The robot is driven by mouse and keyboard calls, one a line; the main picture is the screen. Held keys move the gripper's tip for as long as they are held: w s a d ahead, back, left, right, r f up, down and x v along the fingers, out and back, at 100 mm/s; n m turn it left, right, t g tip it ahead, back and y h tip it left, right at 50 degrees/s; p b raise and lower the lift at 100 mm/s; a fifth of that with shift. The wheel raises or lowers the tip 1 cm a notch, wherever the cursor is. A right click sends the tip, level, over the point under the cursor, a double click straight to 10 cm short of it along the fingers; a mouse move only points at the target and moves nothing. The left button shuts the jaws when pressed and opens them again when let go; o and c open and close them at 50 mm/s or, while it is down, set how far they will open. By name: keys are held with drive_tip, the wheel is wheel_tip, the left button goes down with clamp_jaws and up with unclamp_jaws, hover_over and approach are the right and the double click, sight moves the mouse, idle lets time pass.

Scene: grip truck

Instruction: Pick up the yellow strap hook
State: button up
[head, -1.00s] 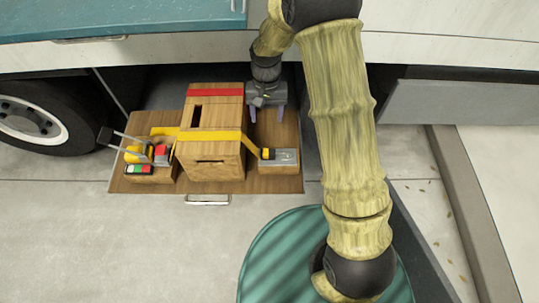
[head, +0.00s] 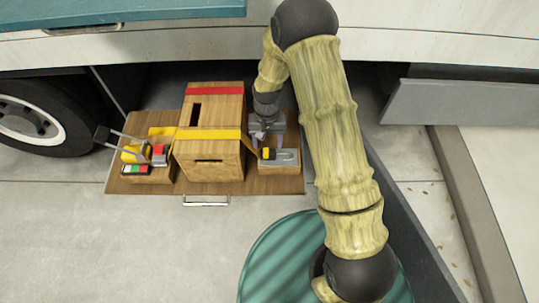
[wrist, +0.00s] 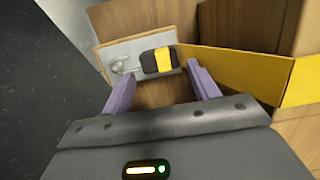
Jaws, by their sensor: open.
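The yellow strap hook (head: 266,153) is a small black and yellow piece at the right end of the yellow strap (head: 208,134). It lies on a grey metal plate (head: 287,159) on a low wooden block. In the wrist view the hook (wrist: 158,61) lies on the plate (wrist: 124,50), just beyond my fingertips, with a metal ring or pin at its left. My gripper (head: 266,143) is open and empty, close behind the hook in the head view. In the wrist view its two purple fingers (wrist: 160,80) stand either side of the hook's near side, apart from it.
A wooden box (head: 213,160) with a red band stands left of the hook, with the strap across it. A yellow ratchet winch (head: 135,153) with a metal lever is at the far left of the wooden tray (head: 236,187). The truck body overhangs behind.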

sight(268, 152)
drive_tip(key=shift+s+f+b, duration=0.25)
drive_tip(key=shift+f+b, duration=0.15)
drive_tip(key=shift+f, duration=0.85)
drive_tip(key=shift+s+f+b, duration=0.2)
drive_tip(key=shift+f+b, duration=0.15)
drive_tip(key=shift+f, duration=0.9)
drive_tip(key=c, duration=0.8)
drive_tip(key=shift+r, duration=0.1)
wheel_tip(268, 152, up, 10)
drive_tip(key=shift+f+p, duration=0.1)
drive_tip(key=shift+p, duration=1.1)
drive_tip(key=shift+d+p, duration=0.3)
drive_tip(key=shift+d, duration=0.2)
